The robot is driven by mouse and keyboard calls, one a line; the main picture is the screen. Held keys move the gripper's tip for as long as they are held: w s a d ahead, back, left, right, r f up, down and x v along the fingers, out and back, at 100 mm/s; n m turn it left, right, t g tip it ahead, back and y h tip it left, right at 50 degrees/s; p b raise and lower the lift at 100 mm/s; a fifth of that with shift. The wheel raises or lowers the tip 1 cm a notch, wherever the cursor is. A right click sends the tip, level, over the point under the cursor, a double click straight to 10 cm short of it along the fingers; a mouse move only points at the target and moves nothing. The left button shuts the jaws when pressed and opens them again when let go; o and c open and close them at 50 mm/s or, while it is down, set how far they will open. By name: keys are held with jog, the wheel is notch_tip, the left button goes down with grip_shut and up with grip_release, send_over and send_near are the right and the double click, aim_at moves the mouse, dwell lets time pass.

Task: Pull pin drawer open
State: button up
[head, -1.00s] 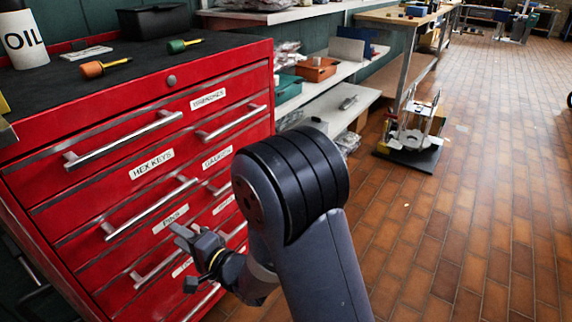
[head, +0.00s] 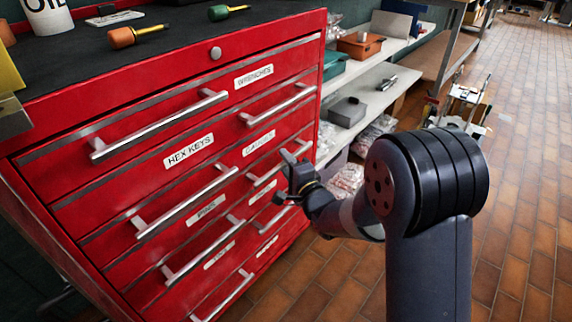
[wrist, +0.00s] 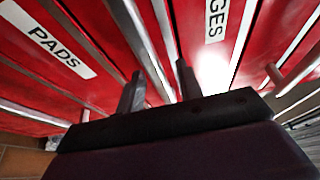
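A red tool cabinet (head: 75,185) has several drawers with silver bar handles and white labels. HEX KEYS (head: 188,150) and WRENCHES (head: 253,77) are readable. The labels lower down (head: 205,208) are small and blurred, so I cannot tell which drawer is the pin drawer. My gripper (head: 289,163) is at the cabinet's right side, close to the front, just right of the GAUGES label (head: 258,142). In the wrist view its two fingers (wrist: 158,90) are apart. A grey bar runs toward the gap between them; contact is unclear. PADS (wrist: 62,52) shows at left there.
Two screwdrivers (head: 138,35) and an oil bottle (head: 47,15) stand or lie on the cabinet's dark top. Shelves with bins (head: 360,45) and a grey box (head: 347,111) are right of the cabinet. The tiled floor at right is mostly clear.

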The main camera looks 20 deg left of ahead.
jog(key=shift+w+a, duration=0.1)
jog(key=shift+a, duration=0.1)
grip_shut()
dwell(0.3)
